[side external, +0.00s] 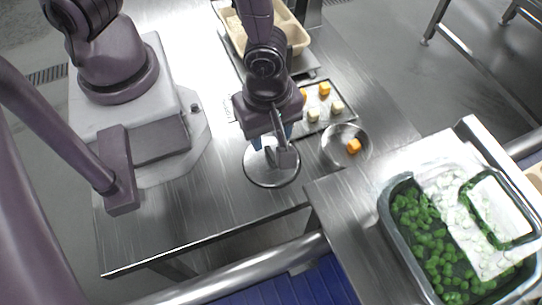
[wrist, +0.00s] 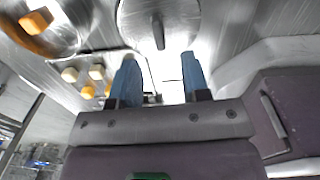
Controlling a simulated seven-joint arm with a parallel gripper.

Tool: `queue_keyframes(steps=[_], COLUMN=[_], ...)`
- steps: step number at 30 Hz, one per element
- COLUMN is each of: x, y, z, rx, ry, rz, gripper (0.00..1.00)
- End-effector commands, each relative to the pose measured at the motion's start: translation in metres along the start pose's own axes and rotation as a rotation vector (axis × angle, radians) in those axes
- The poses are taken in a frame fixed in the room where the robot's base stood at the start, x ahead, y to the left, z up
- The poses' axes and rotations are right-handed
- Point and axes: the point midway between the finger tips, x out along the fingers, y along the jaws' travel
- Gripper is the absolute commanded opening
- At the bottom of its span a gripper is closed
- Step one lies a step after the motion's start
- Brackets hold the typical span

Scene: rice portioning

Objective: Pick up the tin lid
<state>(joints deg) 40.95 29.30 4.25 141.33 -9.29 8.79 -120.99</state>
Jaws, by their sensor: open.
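The tin lid (side external: 262,180) is a round, shiny metal disc lying on the steel table, below my gripper (side external: 277,153) in the side view. In the wrist view the lid (wrist: 185,14) is at the top, with its upright handle (wrist: 158,34) showing near its lower edge. My gripper (wrist: 160,68) is open, with its two blue-tipped fingers spread apart and nothing between them. The handle lies just beyond the fingertips, roughly in line with the gap. The gripper hides part of the lid in the side view.
A metal bowl (side external: 333,149) with an orange cube stands right of the lid. Behind it is a dark-rimmed tray (side external: 325,123) with several orange and pale cubes. A beige container (side external: 293,35) stands at the back. A tub (side external: 393,215) of green and white pieces is at right. The front-left table is clear.

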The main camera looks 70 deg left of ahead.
Motion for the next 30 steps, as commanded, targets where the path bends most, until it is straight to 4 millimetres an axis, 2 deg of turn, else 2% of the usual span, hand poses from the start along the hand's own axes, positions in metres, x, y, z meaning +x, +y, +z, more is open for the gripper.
queue_keyframes(steps=[5, 13, 23, 24, 29, 30], x=[0.012, 0.046, 0.053, 0.053, 0.053, 0.053], y=[0.0, 0.0, 0.001, 0.001, 0.001, 0.001], z=[0.001, 0.003, 0.004, 0.004, 0.004, 0.004], rx=[0.001, 0.001, 0.002, 0.002, 0.001, 0.001], ry=[0.002, 0.002, -0.001, -0.001, -0.001, -0.001], rz=[-0.001, -0.003, 0.001, 0.001, 0.0, 0.0], gripper=[0.43, 0.43, 0.43, 0.4, 0.04, 0.0])
